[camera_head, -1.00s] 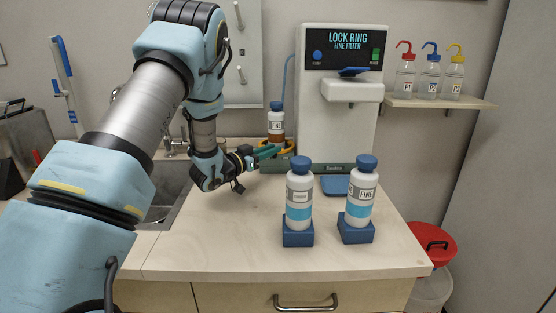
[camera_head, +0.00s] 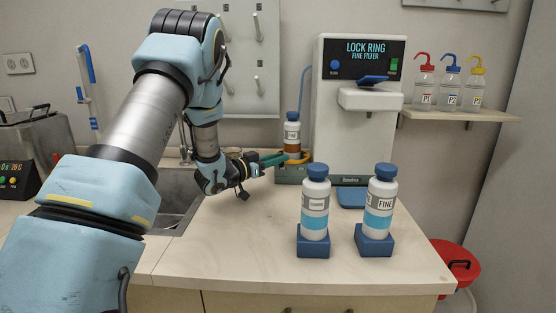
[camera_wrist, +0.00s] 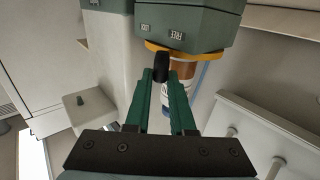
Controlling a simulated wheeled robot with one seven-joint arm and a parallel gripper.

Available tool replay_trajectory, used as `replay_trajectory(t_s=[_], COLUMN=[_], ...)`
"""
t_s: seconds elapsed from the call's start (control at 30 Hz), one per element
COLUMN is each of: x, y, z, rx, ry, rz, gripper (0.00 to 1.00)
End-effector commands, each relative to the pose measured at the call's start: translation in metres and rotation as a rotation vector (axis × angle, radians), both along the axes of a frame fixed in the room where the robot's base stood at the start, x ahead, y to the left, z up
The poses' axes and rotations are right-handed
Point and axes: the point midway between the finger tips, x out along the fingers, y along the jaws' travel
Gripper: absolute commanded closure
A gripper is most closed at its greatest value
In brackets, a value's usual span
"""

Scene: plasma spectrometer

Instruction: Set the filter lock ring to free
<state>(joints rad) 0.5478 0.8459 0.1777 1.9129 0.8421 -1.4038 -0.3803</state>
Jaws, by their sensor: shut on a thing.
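The filter lock ring (camera_wrist: 212,55) is orange, under a green housing (camera_wrist: 205,18), with a black lever (camera_wrist: 161,66) sticking out. It also shows in the head view (camera_head: 300,159), around the lower part of an amber bottle with a blue cap (camera_head: 292,134). My gripper (camera_wrist: 161,76) is shut on the lever, its green fingers on both sides. In the head view my gripper (camera_head: 283,158) reaches the ring from the left. The housing has a LOCK mark (camera_wrist: 147,28) and a FREE mark (camera_wrist: 176,34). The lever appears between the two marks; its exact setting is unclear.
The spectrometer (camera_head: 357,130) stands behind, headed "LOCK RING FINE FILTER". Two white bottles (camera_head: 315,205) (camera_head: 380,200) stand in blue holders on the front counter. A sink (camera_head: 178,212) lies left. A shelf (camera_head: 465,115) holds wash bottles. The counter between sink and bottles is clear.

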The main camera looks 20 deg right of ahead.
Motion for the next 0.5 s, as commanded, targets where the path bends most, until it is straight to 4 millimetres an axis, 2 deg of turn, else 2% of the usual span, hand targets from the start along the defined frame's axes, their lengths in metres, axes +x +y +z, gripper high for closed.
replay_trajectory(t_s=[0.03, 0.07, 0.3, 0.5], x=[0.0046, 0.0046, 0.0031, 0.0021], y=[0.0016, 0.0016, 0.0011, 0.0007], z=[0.0031, 0.0032, 0.0022, 0.0015], rx=[-0.003, -0.003, -0.003, -0.002], ry=[-0.006, -0.006, -0.005, -0.004], rz=[0.01, 0.01, 0.007, 0.005], gripper=[1.0, 0.76, 0.49, 0.49])
